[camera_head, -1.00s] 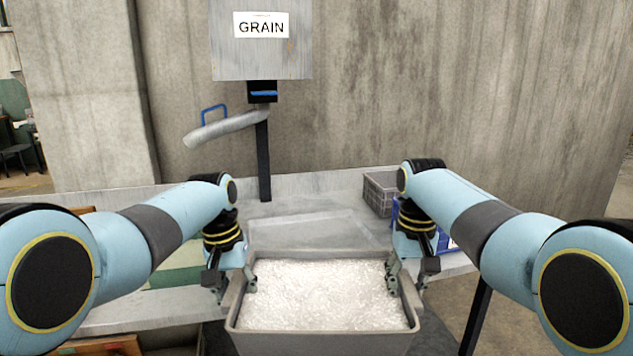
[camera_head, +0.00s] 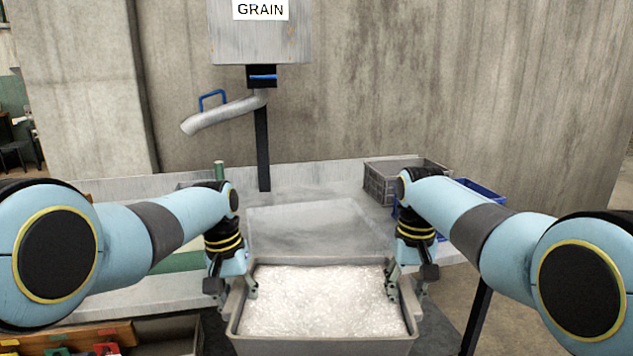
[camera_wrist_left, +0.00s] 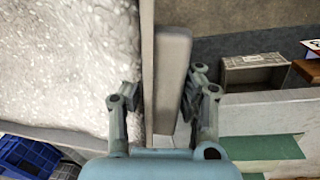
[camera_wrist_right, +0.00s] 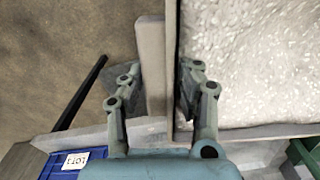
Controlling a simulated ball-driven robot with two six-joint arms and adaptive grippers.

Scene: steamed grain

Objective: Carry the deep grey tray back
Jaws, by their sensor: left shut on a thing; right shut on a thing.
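The deep grey tray (camera_head: 322,347) is full of white grain (camera_head: 320,300) and is held level in front of me, off the near side of the counter. My left gripper (camera_head: 236,290) is shut on the tray's left rim; the left wrist view shows its fingers on both sides of the wall (camera_wrist_left: 148,70). My right gripper (camera_head: 407,287) is shut on the right rim; the right wrist view shows the wall (camera_wrist_right: 172,70) between its fingers. The tray's underside is hidden.
A pale counter (camera_head: 330,185) runs behind the tray, with a translucent shallow pan or lid (camera_head: 310,225) on it. A grey crate (camera_head: 385,180) and a blue crate (camera_head: 482,190) stand back right. The grain hopper (camera_head: 262,40) with its spout (camera_head: 225,112) rises behind. A wooden box (camera_head: 90,338) sits lower left.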

